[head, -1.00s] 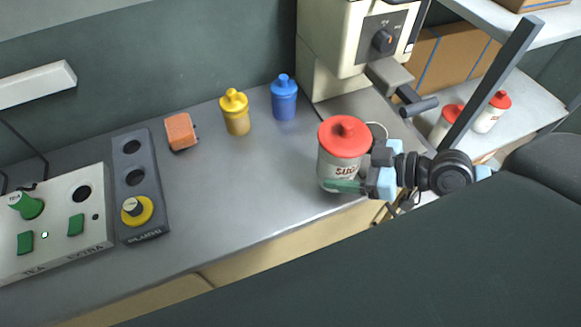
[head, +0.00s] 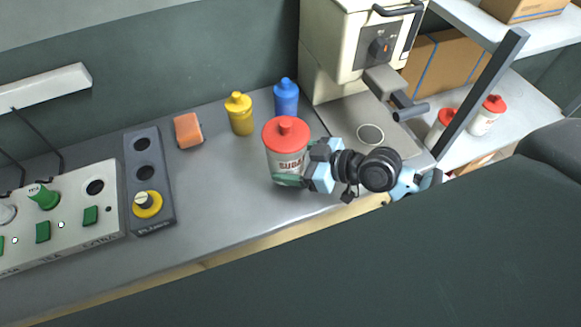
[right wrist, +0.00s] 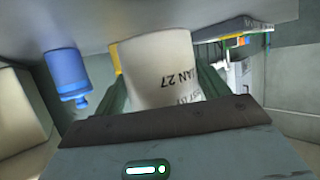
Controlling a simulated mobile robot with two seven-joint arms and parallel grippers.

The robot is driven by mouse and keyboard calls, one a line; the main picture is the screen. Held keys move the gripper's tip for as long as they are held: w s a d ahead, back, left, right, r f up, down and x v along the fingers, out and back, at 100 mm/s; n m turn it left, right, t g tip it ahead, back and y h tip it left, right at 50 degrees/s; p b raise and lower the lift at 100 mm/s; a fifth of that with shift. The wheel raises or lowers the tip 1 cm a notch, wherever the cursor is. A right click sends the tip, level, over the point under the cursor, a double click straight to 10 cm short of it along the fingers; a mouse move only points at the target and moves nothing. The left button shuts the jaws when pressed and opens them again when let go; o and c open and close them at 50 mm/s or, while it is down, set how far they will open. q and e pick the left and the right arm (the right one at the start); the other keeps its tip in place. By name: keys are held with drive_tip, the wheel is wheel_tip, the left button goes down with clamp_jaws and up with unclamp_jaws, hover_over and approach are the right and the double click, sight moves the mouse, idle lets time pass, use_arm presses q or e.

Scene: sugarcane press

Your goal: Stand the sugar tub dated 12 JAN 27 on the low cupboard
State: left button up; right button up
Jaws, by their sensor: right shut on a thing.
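A white sugar tub with a red lid (head: 286,142) is over the grey counter in the head view, upright, its label partly showing. My right gripper (head: 300,178) is shut on it from the right. Two more red-lidded white tubs (head: 439,128) (head: 487,116) stand on the shelf at the right, dates not readable. My left gripper is not in view. I cannot identify the low cupboard.
A cream machine (head: 345,60) is at the back right. A plug strip (head: 150,180) and control panel (head: 75,225) are at the left. The front middle counter is clear.

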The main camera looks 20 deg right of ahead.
sight(290, 170)
drive_tip(key=shift+w+a+f, duration=0.1)
drive_tip(key=shift+a+f, duration=0.05)
drive_tip(key=shift+f, duration=0.65)
drive_tip(key=shift+w+a+f, duration=0.1)
drive_tip(key=shift+f, duration=0.7)
drive_tip(key=shift+f+b, duration=0.2)
drive_tip(key=shift+b, duration=0.1)
drive_tip(key=o, duration=1.3)
